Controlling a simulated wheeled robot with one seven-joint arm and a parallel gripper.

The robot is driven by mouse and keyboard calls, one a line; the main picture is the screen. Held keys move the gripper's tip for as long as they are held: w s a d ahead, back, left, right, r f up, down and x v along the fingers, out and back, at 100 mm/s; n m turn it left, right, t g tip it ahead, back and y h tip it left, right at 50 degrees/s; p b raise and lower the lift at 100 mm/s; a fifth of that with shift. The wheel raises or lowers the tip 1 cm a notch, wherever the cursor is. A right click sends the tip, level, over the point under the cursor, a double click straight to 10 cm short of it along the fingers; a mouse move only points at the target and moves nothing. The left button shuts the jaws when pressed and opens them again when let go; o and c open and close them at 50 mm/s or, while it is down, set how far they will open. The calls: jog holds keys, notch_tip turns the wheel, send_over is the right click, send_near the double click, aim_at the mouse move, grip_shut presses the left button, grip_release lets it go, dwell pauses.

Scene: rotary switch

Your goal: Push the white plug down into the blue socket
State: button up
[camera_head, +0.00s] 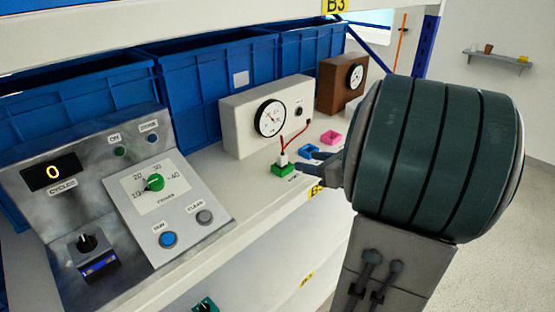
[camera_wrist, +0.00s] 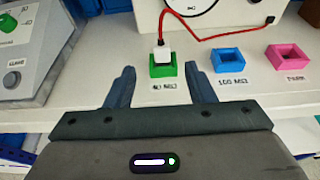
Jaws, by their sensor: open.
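The white plug (camera_wrist: 162,50), with a red cable running from its top, stands upright in the green socket (camera_wrist: 163,70); the plug also shows in the head view (camera_head: 283,159). The blue socket (camera_wrist: 229,59) is empty, to the right of the green one; it also shows in the head view (camera_head: 309,151). My gripper (camera_wrist: 170,70) is open and empty. In the wrist view its two fingers point toward the shelf, one on each side of the green socket and plug, apart from both. How far its fingertips are from the plug is hard to tell.
An empty pink socket (camera_wrist: 287,57) sits right of the blue one. A white meter box (camera_head: 268,115) stands behind the sockets, joined to the plug by the red cable. A grey control panel (camera_head: 160,205) is at the left. Blue crates (camera_head: 215,80) line the back.

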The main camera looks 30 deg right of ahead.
aim_at(285, 157)
jog(key=x, duration=0.4)
jog(key=shift+w+f, duration=0.2)
jog(key=shift+w, duration=0.15)
jog(key=shift+p+x, duration=0.7)
jog(key=shift+x, duration=2.4)
jog(key=shift+f, duration=0.2)
grip_shut()
